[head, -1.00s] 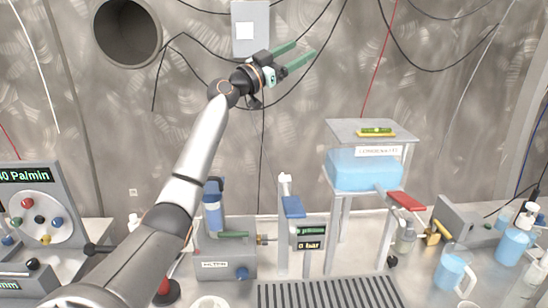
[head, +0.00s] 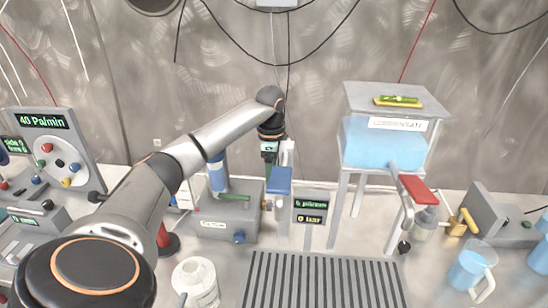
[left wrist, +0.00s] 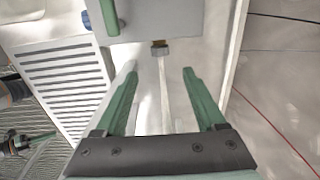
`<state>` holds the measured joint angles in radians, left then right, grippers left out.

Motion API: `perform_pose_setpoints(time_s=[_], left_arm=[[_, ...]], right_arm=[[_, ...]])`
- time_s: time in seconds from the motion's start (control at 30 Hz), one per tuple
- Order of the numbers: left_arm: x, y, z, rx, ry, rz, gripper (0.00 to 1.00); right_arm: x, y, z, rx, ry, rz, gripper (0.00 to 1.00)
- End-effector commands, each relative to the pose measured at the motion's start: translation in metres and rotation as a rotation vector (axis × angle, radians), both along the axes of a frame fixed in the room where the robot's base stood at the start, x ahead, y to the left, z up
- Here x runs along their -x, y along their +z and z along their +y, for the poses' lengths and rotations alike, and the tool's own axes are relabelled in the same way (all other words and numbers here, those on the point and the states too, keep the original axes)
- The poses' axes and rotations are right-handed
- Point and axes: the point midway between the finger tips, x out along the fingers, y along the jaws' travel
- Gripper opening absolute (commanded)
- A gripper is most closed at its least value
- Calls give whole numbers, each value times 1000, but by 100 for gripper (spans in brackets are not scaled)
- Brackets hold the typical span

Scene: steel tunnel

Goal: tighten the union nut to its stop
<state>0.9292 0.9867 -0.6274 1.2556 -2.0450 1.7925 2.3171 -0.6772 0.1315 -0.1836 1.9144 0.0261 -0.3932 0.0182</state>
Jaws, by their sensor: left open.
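The union nut (left wrist: 160,51) is a small grey hexagonal nut with brass at its end, on the side of the grey pump box (head: 215,222). A thin pale tube (left wrist: 165,95) runs from it. In the left wrist view my left gripper (left wrist: 160,75) is open and empty, with its green fingers on either side of the tube. The nut shows just beyond the fingertips, between them and apart from them. In the head view my left gripper (head: 270,158) points down behind the blue-handled valve. A dark part with green (left wrist: 22,142), seemingly my right gripper, shows at the wrist view's lower left; its jaws are unclear.
The blue-handled valve (head: 280,182) and a display (head: 311,208) stand right of the box. Farther right is the blue condensate tank (head: 384,144) with a red lever (head: 417,189). A slotted drain grate (head: 325,280) lies in front. A white jar (head: 196,280) stands front left.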

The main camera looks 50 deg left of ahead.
Motion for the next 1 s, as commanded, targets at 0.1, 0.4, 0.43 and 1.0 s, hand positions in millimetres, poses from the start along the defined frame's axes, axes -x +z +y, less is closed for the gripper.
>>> perform_pose_setpoints(time_s=[0.1,0.4,0.43,1.0], left_arm=[[0,-24,0,2,0,4,72],[-2,-83,0,4,0,0,72],[-2,-87,1,4,0,0,72],[-3,-108,1,3,-1,-4,68]], right_arm=[[2,1,0,-1,0,4,0],[2,3,0,-1,0,5,0],[2,3,0,-1,0,5,0],[2,3,1,-1,0,5,0]])
